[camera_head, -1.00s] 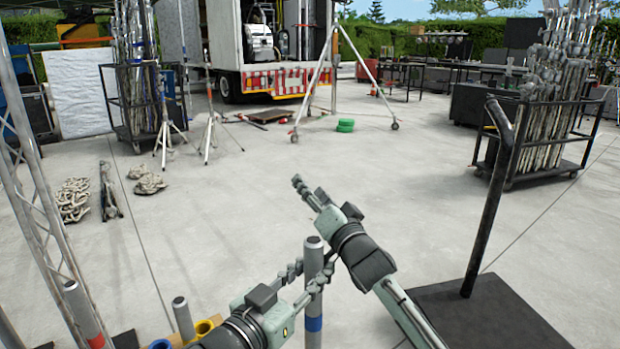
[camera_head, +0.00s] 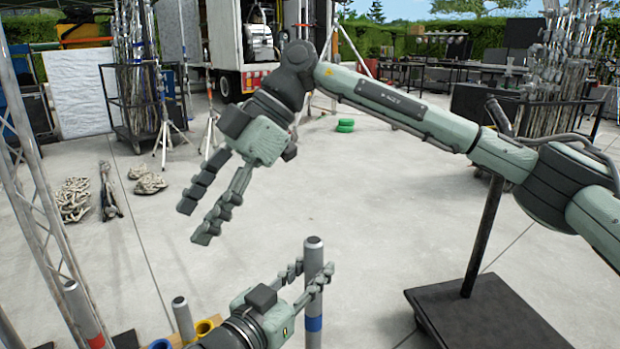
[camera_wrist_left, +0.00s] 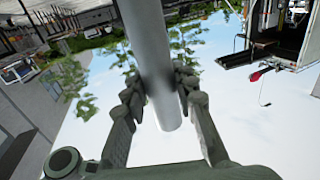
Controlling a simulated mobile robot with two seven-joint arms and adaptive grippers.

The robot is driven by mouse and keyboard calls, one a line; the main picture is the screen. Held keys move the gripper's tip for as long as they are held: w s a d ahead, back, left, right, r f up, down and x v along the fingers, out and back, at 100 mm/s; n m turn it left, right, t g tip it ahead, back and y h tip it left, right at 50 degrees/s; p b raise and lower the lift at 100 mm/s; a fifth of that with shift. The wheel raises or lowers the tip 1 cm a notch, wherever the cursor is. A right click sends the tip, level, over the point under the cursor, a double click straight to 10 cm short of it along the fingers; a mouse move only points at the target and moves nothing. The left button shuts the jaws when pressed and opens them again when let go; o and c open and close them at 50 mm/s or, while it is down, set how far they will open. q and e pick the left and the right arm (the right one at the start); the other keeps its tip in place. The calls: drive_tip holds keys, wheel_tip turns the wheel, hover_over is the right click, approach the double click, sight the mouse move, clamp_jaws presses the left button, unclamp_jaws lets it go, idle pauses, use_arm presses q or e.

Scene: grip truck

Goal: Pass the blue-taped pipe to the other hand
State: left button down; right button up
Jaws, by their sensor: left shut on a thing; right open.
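The blue-taped pipe (camera_head: 314,249) is grey, stands upright at the bottom middle of the head view, and has a blue tape band (camera_head: 314,323) low on it. My left gripper (camera_head: 313,271) is shut around the pipe above the tape, with the pipe's top sticking up over the fingers. In the left wrist view the grey pipe (camera_wrist_left: 152,45) runs between the two fingers of my left gripper (camera_wrist_left: 160,85). My right gripper (camera_head: 195,223) is open and empty, above and left of the pipe, its fingers pointing down-left, well apart from the pipe.
A red-banded pipe (camera_head: 83,314) and a shorter grey pipe (camera_head: 183,320) stand at the lower left, near yellow and blue rings (camera_head: 204,328). A metal truss (camera_head: 42,215) rises at the left. A black stand (camera_head: 480,318) is at the right. Open concrete lies beyond.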

use_arm(q)
drive_tip(key=shift+r, duration=0.1)
use_arm(e)
drive_tip(key=w+d+m+t+h, duration=0.25)
drive_tip(key=d+h, duration=0.25)
drive_tip(key=d, duration=0.4)
drive_tip(key=r+m+h, duration=0.1)
drive_tip(key=r+h, duration=0.1)
drive_tip(key=h, duration=0.1)
hover_over(310, 241)
drive_tip(key=shift+t, duration=0.25)
wheel_tip(310, 241, down, 12)
drive_tip(key=shift+r, duration=0.1)
drive_tip(key=shift+c, duration=0.4)
clamp_jaws()
use_arm(q)
drive_tip(key=c, duration=1.1)
unclamp_jaws()
drive_tip(key=shift+c, duration=0.2)
